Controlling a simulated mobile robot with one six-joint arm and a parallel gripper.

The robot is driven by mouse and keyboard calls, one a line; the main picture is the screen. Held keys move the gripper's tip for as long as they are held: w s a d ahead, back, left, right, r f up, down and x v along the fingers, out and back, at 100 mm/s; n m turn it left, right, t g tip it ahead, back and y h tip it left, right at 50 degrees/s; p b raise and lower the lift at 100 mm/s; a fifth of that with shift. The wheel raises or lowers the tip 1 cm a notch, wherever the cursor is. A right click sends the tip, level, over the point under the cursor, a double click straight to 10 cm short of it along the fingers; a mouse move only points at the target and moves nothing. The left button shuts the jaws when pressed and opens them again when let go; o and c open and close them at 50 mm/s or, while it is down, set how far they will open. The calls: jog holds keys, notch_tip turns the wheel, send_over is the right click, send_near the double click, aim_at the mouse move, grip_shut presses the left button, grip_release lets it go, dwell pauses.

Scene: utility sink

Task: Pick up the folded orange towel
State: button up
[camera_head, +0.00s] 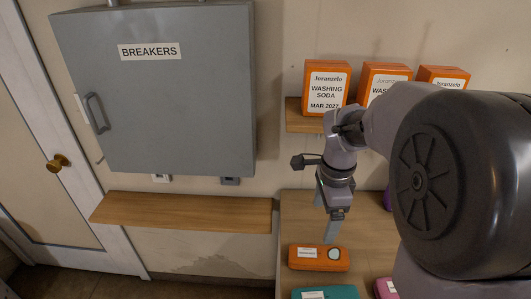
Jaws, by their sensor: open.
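A flat orange item with rounded ends (303,263) lies on the wooden surface at the lower middle. It has a white label and a round pale spot on top. It is the only thing there that fits the folded orange towel, but I cannot tell that it is cloth. My gripper (332,222) points down just above and behind it, with open jaws and nothing seen between them. The fingertips look apart from the orange item, though the exact gap is hard to judge.
A teal item (325,293) and a pink item (386,289) lie nearby on the wooden surface (300,215). Orange washing soda boxes (326,88) stand on a shelf behind my arm. A grey breaker box (165,95) hangs above an empty wooden shelf (185,213) at left.

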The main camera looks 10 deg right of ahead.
notch_tip(320, 180, down, 3)
jog(key=d+m, duration=0.2)
jog(key=b, duration=0.5)
send_over(320, 253)
jog(key=shift+g, duration=0.3)
notch_tip(320, 253, down, 11)
jog(key=shift+s+a+r, duration=0.1)
jog(key=shift+r, duration=0.05)
notch_tip(320, 253, down, 6)
jog(key=b, duration=0.3)
jog(key=shift+r, duration=0.25)
jog(key=shift+r, duration=0.1)
jog(key=c, duration=1.6)
